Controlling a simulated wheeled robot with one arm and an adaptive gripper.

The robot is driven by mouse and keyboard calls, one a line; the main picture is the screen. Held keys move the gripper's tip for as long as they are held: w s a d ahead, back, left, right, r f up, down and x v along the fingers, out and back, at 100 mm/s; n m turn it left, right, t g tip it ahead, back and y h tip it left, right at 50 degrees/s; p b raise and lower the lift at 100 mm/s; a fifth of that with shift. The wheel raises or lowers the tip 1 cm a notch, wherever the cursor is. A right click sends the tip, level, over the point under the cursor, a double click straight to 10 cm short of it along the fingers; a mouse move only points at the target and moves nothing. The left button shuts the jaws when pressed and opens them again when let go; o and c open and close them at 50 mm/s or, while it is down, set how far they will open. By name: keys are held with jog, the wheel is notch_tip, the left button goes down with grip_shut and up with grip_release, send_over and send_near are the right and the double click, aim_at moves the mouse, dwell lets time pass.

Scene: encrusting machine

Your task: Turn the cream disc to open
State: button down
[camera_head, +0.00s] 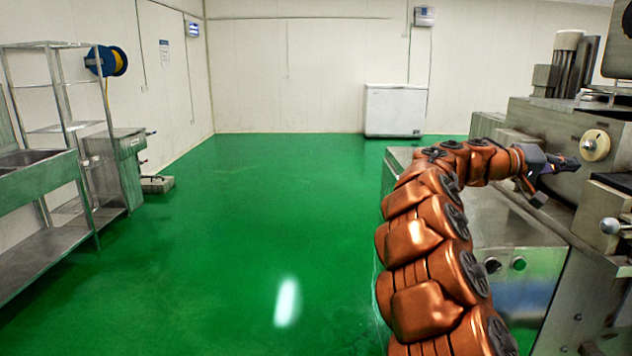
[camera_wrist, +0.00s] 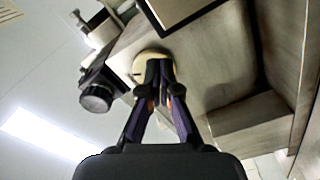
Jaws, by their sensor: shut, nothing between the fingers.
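The cream disc (camera_head: 595,145) is on the upright face of the grey metal machine at the right of the head view, with a small knob at its middle. In the wrist view the cream disc (camera_wrist: 152,62) shows beyond my fingertips, which cover part of it. My gripper (camera_head: 572,164) is to the left of the disc in the head view, pointing toward the machine. In the wrist view my gripper (camera_wrist: 160,70) has its fingertips together, with nothing held. I cannot tell whether the tips touch the disc.
A round metal knob (camera_head: 610,226) sticks out below the disc. A steel cabinet (camera_head: 515,250) stands beneath my arm. At the left are a steel rack (camera_head: 68,128) and sink. A white chest (camera_head: 396,110) is at the back wall. The green floor (camera_head: 250,220) is clear.

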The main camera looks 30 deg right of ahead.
jog(key=p+x, duration=0.1)
jog(key=x, duration=0.4)
jog(key=shift+d, duration=0.15)
jog(key=shift+s+d, duration=0.35)
jog(key=shift+d, duration=0.3)
jog(key=shift+w+r, duration=0.15)
jog(key=shift+s+a+r+b, duration=0.35)
jog(key=shift+r+b, duration=0.3)
jog(key=shift+b, duration=0.6)
jog(key=shift+s+f+b, duration=0.15)
jog(key=shift+f+b, duration=0.1)
jog(key=shift+b, duration=0.25)
jog(key=shift+s+a, duration=0.1)
jog(key=shift+s, duration=0.1)
jog(key=b, duration=0.2)
send_near(611, 162)
jog(key=shift+s+d, duration=0.2)
jog(key=shift+d, duration=0.05)
